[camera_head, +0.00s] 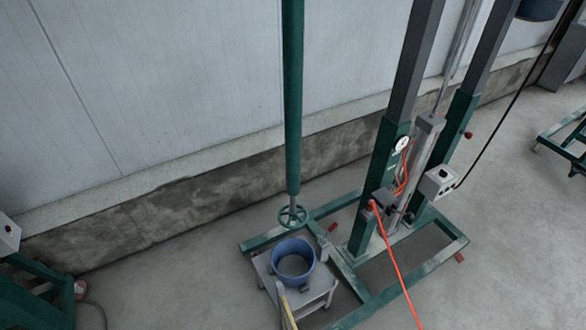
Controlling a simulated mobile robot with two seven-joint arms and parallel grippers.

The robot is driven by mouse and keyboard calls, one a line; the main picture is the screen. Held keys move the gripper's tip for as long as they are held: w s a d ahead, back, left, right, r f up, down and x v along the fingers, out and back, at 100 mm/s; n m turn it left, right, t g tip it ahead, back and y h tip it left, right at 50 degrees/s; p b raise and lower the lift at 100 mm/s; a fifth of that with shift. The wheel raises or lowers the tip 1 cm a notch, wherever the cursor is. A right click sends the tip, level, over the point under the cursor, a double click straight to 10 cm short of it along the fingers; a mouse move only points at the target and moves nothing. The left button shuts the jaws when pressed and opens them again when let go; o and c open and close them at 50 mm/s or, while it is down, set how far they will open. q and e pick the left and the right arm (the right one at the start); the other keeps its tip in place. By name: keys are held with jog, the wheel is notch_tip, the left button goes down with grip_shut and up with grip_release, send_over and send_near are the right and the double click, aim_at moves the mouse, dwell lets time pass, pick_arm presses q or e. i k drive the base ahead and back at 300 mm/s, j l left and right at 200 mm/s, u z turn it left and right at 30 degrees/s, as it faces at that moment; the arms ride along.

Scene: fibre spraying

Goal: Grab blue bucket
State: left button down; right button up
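The blue bucket (308,268) stands upright on a small grey stand (262,268) in the lower middle of the head view. I look down into its open top; its inside looks grey and no contents can be made out. Neither of my grippers is in view.
A green post with a handwheel (292,215) hangs just above and behind the bucket. A green frame (455,245) with tall columns stands right of it, with an orange hose (398,270). A thin yellowish piece (287,312) rises before the stand.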

aim_at(292, 259)
jog(key=i+j, duration=0.15)
jog(key=i, duration=0.35)
jog(key=i+j+z, duration=0.15)
jog(key=i, duration=0.35)
jog(key=i+j, duration=0.25)
jog(key=i, duration=0.2)
